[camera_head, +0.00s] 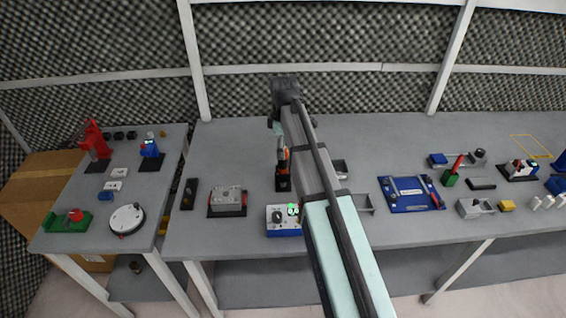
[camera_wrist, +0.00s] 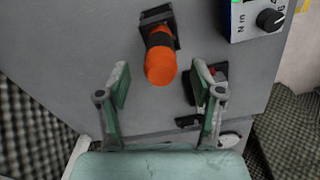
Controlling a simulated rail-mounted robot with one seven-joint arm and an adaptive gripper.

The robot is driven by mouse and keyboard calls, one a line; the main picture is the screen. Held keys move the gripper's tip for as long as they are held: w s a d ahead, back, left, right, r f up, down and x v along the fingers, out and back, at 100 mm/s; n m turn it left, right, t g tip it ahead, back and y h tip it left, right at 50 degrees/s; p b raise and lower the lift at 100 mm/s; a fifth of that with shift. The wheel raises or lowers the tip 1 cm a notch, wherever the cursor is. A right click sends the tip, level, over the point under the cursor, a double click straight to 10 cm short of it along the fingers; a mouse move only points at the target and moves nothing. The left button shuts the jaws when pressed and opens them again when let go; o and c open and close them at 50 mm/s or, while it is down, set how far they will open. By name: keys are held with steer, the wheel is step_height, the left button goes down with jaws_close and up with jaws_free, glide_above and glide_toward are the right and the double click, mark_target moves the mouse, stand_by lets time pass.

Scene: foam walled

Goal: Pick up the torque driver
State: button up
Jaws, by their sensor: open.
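The torque driver (camera_wrist: 160,62) shows in the wrist view as an orange, rounded handle standing up from a black holder (camera_wrist: 156,20). In the head view the driver (camera_head: 282,154) is a small orange and black upright shape beside my arm, partly hidden by it. My gripper (camera_wrist: 161,80) is open and empty, with one green finger on each side of the picture. The orange handle appears between and just beyond the fingertips. I see no contact. In the head view my gripper (camera_head: 273,125) is seen near the back of the bench, above the driver.
A white and blue box with a knob (camera_wrist: 262,18) stands at the upper right in the wrist view. A red and black item (camera_wrist: 212,72) is partly behind the right finger. A grey block (camera_head: 227,199) sits left of the driver; a blue board (camera_head: 411,194) lies right.

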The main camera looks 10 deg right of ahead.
mark_target(282, 165)
steer(key=shift+f+p, duration=1.2)
steer(key=shift+f, duration=1.6)
jaws_close()
